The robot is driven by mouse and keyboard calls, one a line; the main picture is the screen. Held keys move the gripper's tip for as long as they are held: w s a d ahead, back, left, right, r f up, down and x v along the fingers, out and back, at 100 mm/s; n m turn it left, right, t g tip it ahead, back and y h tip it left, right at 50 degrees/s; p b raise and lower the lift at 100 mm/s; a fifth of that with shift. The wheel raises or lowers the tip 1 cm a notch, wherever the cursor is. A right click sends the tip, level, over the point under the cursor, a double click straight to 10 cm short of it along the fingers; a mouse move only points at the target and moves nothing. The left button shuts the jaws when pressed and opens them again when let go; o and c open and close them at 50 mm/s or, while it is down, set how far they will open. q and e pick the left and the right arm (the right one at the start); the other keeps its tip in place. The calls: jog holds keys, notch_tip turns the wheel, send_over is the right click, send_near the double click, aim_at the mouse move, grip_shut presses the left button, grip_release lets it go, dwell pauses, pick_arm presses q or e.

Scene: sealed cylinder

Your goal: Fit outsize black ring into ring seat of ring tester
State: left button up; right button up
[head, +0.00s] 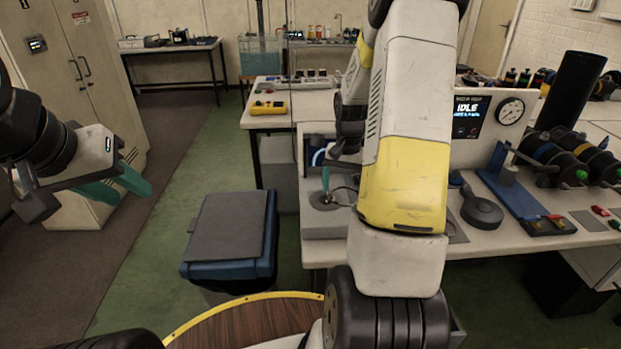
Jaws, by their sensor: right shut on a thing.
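My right gripper (326,180) is low over the ring tester, with one teal finger showing and the rest hidden behind my forearm. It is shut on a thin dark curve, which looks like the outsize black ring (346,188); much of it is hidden. The ring tester (322,222) is a pale block with a small screen behind it. A round dark grey seat (325,203) is on its top, just under the fingertip. I cannot tell whether the ring touches the seat. My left gripper (122,183) is open and empty at the left, away from the bench.
A panel reading IDLE, with a dial gauge (511,112), stands behind the bench. A blue fixture (522,200) and black cylinders lie to the right. A blue bin with a grey lid (226,226) stands left of the bench. Green floor is free beyond it.

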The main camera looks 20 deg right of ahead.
send_over(326, 198)
jog(key=shift+w+d+f, duration=0.1)
jog(key=shift+f, duration=1.95)
jog(key=shift+f, duration=0.3)
jog(key=o, duration=1.1)
